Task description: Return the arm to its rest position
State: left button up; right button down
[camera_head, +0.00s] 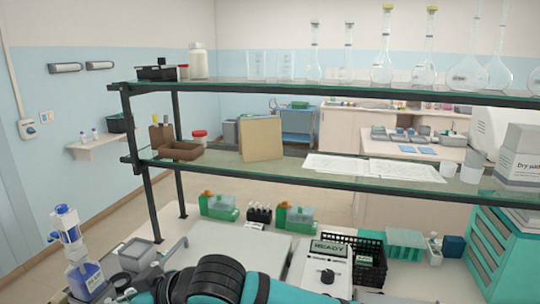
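One of my arms, teal with black joints, crosses the bottom edge of the head view. I cannot tell from this frame which arm it is. No gripper fingers show, so both grippers are out of view. The arm is in front of a pale flat bench surface (235,243) and hides part of it. A white device with a display reading "READY" (318,268) stands just right of the arm.
A two-tier glass shelf (300,172) with dark posts spans the view above the bench, holding glassware, papers and a brown box. Green-based containers (218,207), a black basket (368,262) and a teal rack (404,243) stand behind.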

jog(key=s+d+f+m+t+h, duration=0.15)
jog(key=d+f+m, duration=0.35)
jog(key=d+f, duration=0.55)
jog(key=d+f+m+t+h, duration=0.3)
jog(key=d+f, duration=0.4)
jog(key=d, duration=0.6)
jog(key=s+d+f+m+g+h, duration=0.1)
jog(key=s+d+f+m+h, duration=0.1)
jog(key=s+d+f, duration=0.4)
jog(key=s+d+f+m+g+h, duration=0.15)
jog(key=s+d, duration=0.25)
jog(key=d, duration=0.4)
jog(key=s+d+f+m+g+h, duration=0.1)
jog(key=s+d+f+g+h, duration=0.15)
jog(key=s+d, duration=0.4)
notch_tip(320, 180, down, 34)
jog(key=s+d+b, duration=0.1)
jog(key=b, duration=0.5)
pick_arm(q)
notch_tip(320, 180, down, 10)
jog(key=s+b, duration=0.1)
jog(key=b, duration=0.2)
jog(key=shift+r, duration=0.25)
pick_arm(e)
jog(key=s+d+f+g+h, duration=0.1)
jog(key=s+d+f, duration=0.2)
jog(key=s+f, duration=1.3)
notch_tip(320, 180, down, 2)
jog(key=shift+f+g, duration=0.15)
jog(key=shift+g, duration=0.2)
